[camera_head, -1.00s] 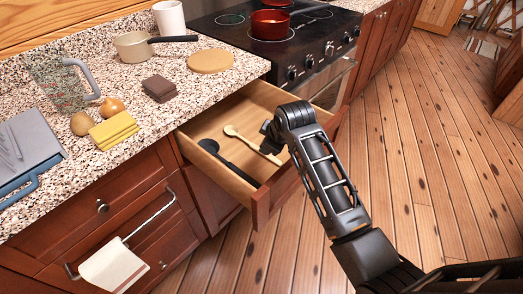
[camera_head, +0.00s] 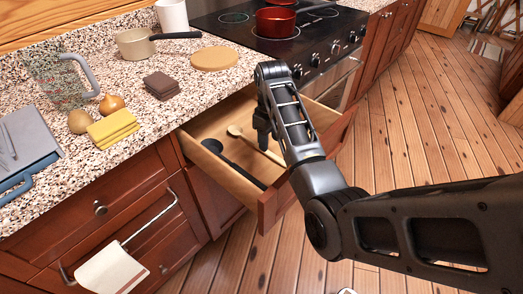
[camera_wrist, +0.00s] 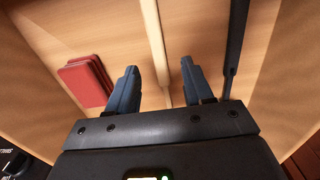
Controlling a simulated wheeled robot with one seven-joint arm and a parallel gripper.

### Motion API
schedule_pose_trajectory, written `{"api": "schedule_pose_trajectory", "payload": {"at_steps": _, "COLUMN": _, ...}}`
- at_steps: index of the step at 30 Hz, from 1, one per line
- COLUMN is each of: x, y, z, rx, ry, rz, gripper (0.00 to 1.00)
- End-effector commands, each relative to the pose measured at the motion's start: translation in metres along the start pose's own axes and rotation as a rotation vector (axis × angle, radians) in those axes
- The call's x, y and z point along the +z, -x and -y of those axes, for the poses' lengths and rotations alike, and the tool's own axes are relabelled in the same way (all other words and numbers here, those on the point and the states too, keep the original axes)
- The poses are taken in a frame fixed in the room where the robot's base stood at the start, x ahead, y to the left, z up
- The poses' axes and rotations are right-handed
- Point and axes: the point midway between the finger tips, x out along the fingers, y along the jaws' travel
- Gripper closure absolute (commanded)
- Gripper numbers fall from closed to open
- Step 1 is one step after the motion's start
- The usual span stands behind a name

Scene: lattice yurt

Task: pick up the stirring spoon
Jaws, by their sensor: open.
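A pale wooden spoon (camera_head: 236,131), which fits the stirring spoon, lies in the open drawer (camera_head: 222,174); my arm hides part of it in the head view. My gripper (camera_head: 263,143) points down over the drawer. In the wrist view my gripper (camera_wrist: 162,80) is open and empty, and the spoon's pale handle (camera_wrist: 157,42) runs between its two fingers. I cannot tell how far above the handle the fingertips are. A dark long-handled utensil (camera_head: 214,149) lies to the spoon's left; its handle (camera_wrist: 235,45) shows right of the fingers in the wrist view.
A red folded stack (camera_wrist: 86,84) lies in the drawer, left of the fingers in the wrist view. The drawer walls stand close around. The speckled counter (camera_head: 180,115) above holds a pot (camera_head: 136,44) and yellow cloths (camera_head: 113,127). A stove (camera_head: 300,45) adjoins it.

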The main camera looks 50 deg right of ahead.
Motion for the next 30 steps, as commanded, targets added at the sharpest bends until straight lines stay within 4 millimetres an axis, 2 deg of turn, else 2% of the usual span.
{"api": "schedule_pose_trajectory", "payload": {"at_steps": 10, "x": 0.004, "y": -0.044, "z": -0.002, "rx": 0.0, "ry": 0.002, "rz": -0.001, "gripper": 0.49}}
{"api": "schedule_pose_trajectory", "payload": {"at_steps": 20, "x": 0.004, "y": -0.051, "z": -0.002, "rx": 0.001, "ry": 0.001, "rz": -0.002, "gripper": 0.49}}
{"api": "schedule_pose_trajectory", "payload": {"at_steps": 30, "x": 0.004, "y": -0.051, "z": -0.002, "rx": 0.001, "ry": 0.001, "rz": -0.002, "gripper": 0.81}}
